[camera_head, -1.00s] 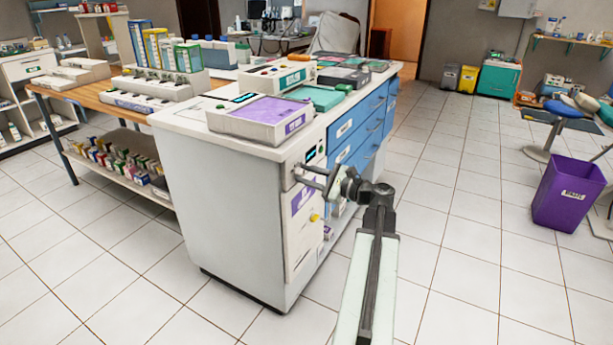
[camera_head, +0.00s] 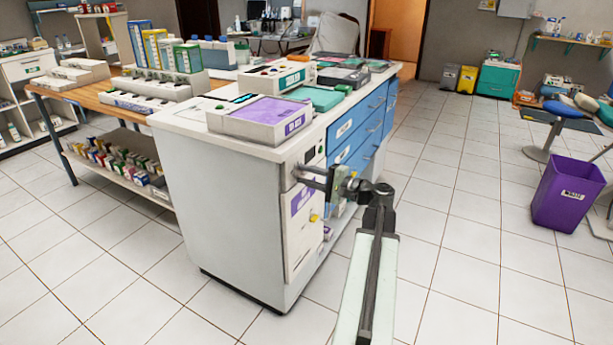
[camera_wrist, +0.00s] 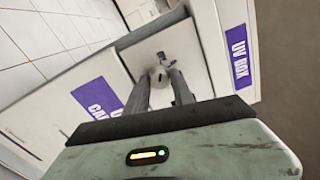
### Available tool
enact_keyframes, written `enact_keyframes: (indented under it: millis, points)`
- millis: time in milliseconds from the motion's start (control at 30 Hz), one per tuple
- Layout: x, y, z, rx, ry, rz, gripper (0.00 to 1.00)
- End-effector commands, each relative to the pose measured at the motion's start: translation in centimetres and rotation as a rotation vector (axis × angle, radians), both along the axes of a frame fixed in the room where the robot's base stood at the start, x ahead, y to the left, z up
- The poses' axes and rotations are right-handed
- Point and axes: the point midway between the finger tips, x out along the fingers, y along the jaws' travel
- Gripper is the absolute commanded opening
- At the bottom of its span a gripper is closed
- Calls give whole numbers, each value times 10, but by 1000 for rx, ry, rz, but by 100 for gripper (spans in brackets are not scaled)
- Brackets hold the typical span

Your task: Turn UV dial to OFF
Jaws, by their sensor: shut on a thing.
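My gripper (camera_head: 298,174) is at the upper part of this panel. In the wrist view, its two dark fingers (camera_wrist: 163,76) are closed around a small pale dial (camera_wrist: 176,88) with a dark mark. The fingers hide the dial's sides, and I cannot read its markings. A small metal fitting (camera_wrist: 164,58) shows just past the dial.
The counter (camera_head: 180,120) carries a purple-topped unit (camera_head: 262,118) above the panel. Blue drawers (camera_head: 356,128) line its right side. A purple bin (camera_head: 568,195) stands at the right. The tiled floor between is clear.

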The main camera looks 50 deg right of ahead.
Motion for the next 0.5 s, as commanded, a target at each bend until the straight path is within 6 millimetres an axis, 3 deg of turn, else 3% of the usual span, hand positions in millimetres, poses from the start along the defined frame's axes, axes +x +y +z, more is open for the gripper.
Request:
enact_keyframes:
  millis: [500]
  points:
    - [0, 1, 0, -43, -9, 1, 0]
